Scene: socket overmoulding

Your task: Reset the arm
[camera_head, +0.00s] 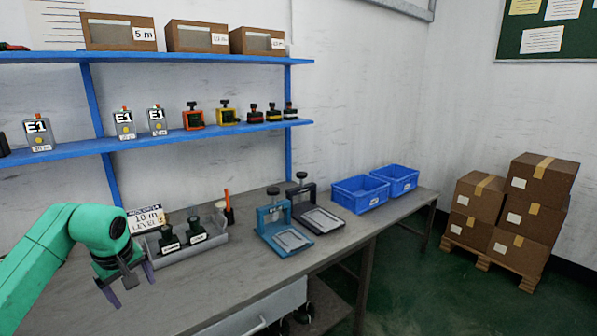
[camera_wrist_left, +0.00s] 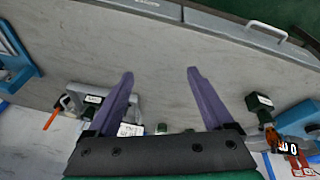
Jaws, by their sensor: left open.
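My left gripper (camera_head: 133,290) is open and empty at the lower left of the head view, over the front left of the grey bench (camera_head: 205,285). In the left wrist view its two purple fingers (camera_wrist_left: 160,73) stand well apart, with only bare bench top between their tips. A grey tray (camera_head: 208,242) stands to the right of the gripper, apart from it. The tray holds two dark green labelled pieces (camera_head: 197,231). My right gripper is in neither view.
A blue clamp fixture (camera_head: 272,215) and a black one (camera_head: 315,213) stand mid-bench. Two blue bins (camera_head: 360,194) are at the far end. A blue shelf (camera_head: 160,142) behind holds several small devices. Stacked cartons (camera_head: 535,195) stand on the floor at right.

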